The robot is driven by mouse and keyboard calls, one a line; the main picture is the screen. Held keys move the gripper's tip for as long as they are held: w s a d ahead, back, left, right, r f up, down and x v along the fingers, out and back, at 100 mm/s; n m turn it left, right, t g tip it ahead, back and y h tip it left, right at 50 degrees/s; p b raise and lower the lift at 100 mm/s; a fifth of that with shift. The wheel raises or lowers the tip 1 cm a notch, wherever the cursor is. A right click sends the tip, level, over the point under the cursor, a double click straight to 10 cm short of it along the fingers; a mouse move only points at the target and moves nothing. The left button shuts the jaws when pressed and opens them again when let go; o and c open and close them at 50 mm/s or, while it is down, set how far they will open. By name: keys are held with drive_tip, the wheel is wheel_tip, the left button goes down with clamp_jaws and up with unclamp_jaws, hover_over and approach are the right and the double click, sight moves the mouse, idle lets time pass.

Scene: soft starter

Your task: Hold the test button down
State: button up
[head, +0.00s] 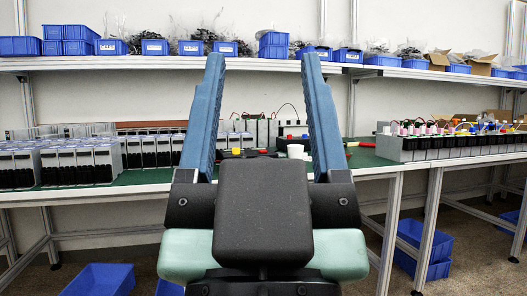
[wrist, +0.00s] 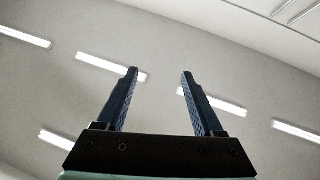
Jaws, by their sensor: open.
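My gripper (head: 260,64) is open and empty, raised in front of the workbench with its two blue fingers pointing up. In the wrist view my gripper (wrist: 160,74) also shows open against the ceiling, with nothing between the fingers. The test button cannot be made out for certain. A small yellow part (head: 236,150) and a small white part (head: 295,150) show on the bench between the fingers. Grey devices with wires (head: 290,128) stand behind them. My gripper hides part of the bench there.
The green-topped workbench (head: 135,180) carries rows of grey-black units (head: 78,165) at the left and a wired row of units (head: 450,146) at the right. A shelf with blue bins (head: 75,47) runs above. Blue crates (head: 100,280) lie below on the floor.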

clamp_jaws()
idle(1.6)
